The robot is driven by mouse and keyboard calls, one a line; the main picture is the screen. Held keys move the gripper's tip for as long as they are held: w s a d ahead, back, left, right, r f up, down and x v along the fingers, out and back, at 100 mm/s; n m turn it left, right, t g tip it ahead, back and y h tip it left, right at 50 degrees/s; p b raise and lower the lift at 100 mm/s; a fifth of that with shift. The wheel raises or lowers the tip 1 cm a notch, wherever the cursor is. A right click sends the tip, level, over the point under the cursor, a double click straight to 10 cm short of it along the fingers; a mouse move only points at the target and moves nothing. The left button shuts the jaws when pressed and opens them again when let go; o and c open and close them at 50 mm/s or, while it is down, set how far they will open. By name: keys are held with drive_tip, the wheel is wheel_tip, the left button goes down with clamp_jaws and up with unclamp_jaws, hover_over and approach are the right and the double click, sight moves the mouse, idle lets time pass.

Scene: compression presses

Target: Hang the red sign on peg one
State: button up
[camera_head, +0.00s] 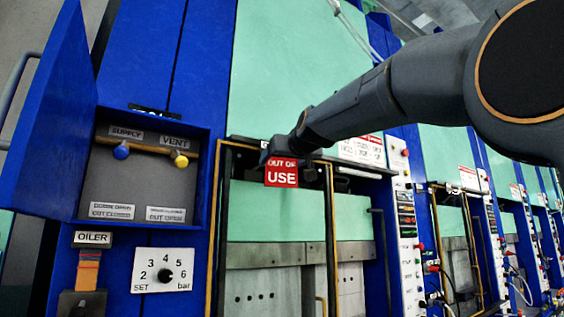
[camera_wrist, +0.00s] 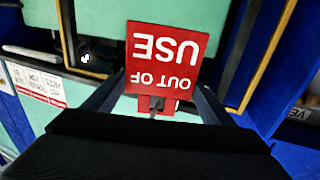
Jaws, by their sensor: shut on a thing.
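The red sign (camera_head: 282,173) reads "OUT OF USE" in white and hangs upright in front of the first press in the head view. In the wrist view the sign (camera_wrist: 165,62) appears upside down, above my gripper (camera_wrist: 157,108). My gripper (camera_head: 284,156) is shut on the sign's upper edge, where a small red tab shows between the fingers. The sign is held in front of the top of the press's yellow-edged opening. I cannot make out peg one for certain in either view.
An open blue cabinet door (camera_head: 48,125) stands at the left, beside a box with a blue supply knob (camera_head: 121,152) and a yellow vent knob (camera_head: 181,161). A pressure dial (camera_head: 165,275) sits below. A yellow-edged frame (camera_head: 331,235) stands close to the sign. More presses recede right.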

drive_tip(key=o, duration=1.2)
drive_tip(key=shift+c, duration=0.2)
drive_tip(key=b+v, duration=0.3)
drive_tip(key=v, duration=0.4)
drive_tip(key=shift+s+d+b, duration=0.15)
drive_tip(key=shift+s+b, duration=0.25)
